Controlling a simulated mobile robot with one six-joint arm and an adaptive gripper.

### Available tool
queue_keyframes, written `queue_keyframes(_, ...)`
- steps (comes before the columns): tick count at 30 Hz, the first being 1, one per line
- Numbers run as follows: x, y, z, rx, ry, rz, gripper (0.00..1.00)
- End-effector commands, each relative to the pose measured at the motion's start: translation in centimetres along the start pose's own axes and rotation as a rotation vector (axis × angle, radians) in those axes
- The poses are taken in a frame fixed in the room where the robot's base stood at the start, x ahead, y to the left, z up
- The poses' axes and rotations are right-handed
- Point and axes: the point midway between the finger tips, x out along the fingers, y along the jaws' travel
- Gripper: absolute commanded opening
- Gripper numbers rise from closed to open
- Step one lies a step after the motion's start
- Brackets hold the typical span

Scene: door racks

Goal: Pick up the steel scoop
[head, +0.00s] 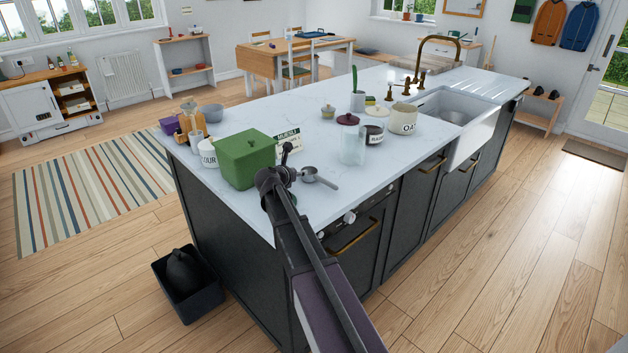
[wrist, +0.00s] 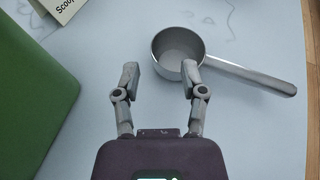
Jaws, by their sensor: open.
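The steel scoop (head: 318,177) lies on the white worktop of the kitchen island, just right of my gripper (head: 277,172) in the head view. In the wrist view the scoop (wrist: 178,52) shows a round cup with its handle running right and slightly toward me. My gripper (wrist: 160,82) is open and empty. Its right fingertip is at the near rim of the cup in the picture; I cannot tell whether it touches. The left fingertip is left of the cup, over bare worktop.
A green box (head: 244,158) stands close left of my gripper, with a printed card (head: 289,147) behind it. The worktop's front edge (wrist: 309,60) is near the handle end.

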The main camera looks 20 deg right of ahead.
Motion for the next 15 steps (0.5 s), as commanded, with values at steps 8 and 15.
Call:
queue_keyframes(8, 3.1, 0.5, -0.3, 0.001, 0.0, -0.001, 0.54)
queue_keyframes(15, 4.9, 0.3, -0.1, 0.001, 0.0, -0.001, 0.54)
